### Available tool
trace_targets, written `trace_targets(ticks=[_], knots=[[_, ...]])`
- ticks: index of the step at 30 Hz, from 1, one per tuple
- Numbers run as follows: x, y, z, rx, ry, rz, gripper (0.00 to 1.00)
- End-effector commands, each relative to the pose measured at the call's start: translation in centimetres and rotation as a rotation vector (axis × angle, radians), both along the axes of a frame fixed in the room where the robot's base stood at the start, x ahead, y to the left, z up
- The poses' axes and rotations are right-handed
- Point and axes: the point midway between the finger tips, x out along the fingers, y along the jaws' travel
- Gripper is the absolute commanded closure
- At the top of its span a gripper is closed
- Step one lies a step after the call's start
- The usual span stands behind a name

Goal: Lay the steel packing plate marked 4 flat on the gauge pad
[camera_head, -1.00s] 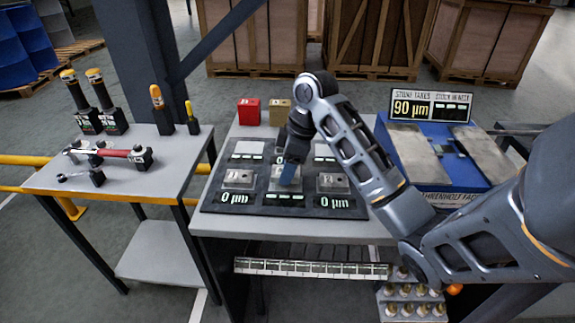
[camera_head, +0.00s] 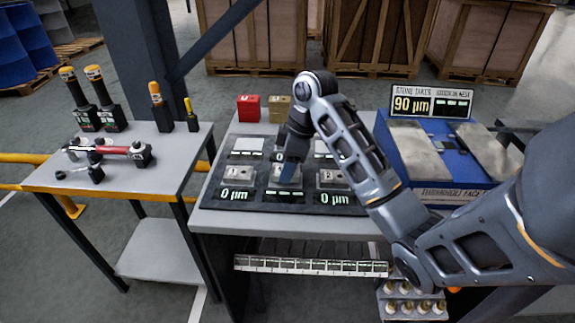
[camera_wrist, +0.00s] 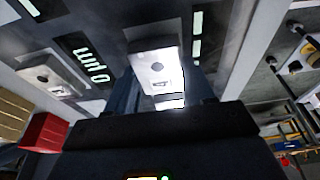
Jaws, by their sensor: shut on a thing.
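My gripper (camera_head: 290,172) points down over the front middle place of the dark board (camera_head: 212,176). In the head view the plate (camera_head: 286,182) is partly hidden by the fingers. It is low over the board; I cannot tell whether it touches. Steel plates sit at the front left (camera_head: 238,175) and front right (camera_head: 332,177). Pale square pads show behind, at left (camera_head: 247,144) and right (camera_head: 322,147). I cannot tell which is the gauge pad.
A red block (camera_head: 248,108) and a tan block (camera_head: 279,110) stand behind the board. A blue machine (camera_head: 462,165) with a "90 µm" display (camera_head: 432,102) stands at right. The left table (camera_head: 130,172) holds tools. A numbered strip (camera_head: 310,265) is below the front edge.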

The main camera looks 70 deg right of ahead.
Motion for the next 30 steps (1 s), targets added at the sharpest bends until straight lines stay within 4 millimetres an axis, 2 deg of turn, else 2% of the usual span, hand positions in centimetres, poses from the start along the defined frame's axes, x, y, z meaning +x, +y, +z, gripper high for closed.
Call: trace_targets(ticks=[11, 27, 28, 30], knots=[[0.0, 0.0, -0.1, -0.001, -0.001, 0.0, 1.0], [0.0, 0.0, -1.5, 0.0, -0.001, 0.0, 1.0], [0.0, 0.0, -1.4, -0.001, -0.001, 0.0, 0.45], [0.0, 0.0, -1.4, -0.001, -0.001, 0.0, 0.39]])
